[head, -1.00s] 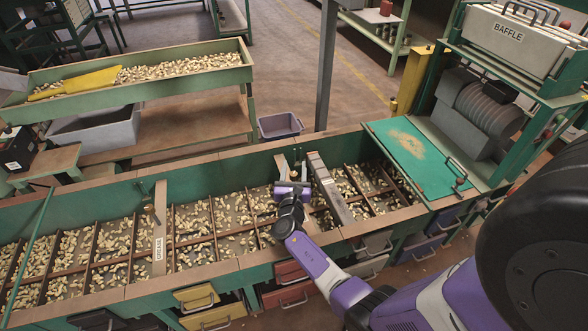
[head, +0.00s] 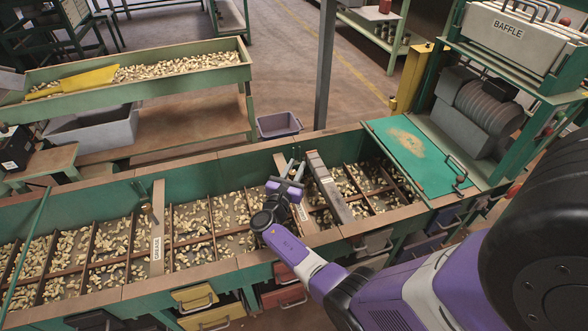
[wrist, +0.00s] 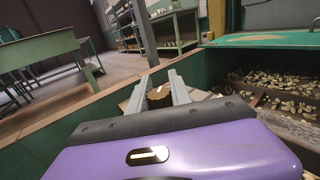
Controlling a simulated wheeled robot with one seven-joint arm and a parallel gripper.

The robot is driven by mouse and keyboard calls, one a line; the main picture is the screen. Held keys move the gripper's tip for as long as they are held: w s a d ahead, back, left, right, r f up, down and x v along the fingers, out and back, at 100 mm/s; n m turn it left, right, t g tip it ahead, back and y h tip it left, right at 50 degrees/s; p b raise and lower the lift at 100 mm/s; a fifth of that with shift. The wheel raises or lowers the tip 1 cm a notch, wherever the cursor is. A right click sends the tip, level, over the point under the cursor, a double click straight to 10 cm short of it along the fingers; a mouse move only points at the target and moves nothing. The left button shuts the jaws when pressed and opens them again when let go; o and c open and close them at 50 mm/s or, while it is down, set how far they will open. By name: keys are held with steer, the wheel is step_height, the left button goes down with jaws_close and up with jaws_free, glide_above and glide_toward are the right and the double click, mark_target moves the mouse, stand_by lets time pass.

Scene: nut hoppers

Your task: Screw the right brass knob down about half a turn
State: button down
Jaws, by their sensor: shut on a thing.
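The right brass knob shows between the fingers in the wrist view (wrist: 160,93), a brown round top with a pale mark. My gripper (wrist: 166,88) is shut on it, one finger on each side. In the head view my gripper (head: 294,172) is at the far end of the right pale crossboard (head: 280,163), which is partly behind my wrist. The knob itself is hidden or too small to tell there.
The long green trough (head: 110,199) has dividers and loose nuts. A grey metal bar (head: 330,188) lies across it just right of my gripper. A teal lid (head: 405,145) with a handle is farther right. A grey bin (head: 280,125) stands on the floor behind.

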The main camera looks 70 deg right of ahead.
steer(key=m+g+y+b, duration=0.1)
steer(key=m+g+b, duration=0.1)
steer(key=g, duration=0.1)
steer(key=s+m+g+y+b, duration=0.1)
steer(key=m+g+b, duration=0.1)
steer(key=g+b, duration=0.1)
steer(key=m+g+y+b, duration=0.1)
steer(key=m+g+b, duration=0.2)
steer(key=g, duration=0.1)
steer(key=shift+s+a+f+g, duration=0.1)
steer(key=shift+s+a+g, duration=0.15)
steer(key=shift+s+g, duration=0.15)
steer(key=shift+m+g, duration=0.3)
steer(key=c, duration=1.2)
jaws_free()
steer(key=shift+v, duration=3.9)
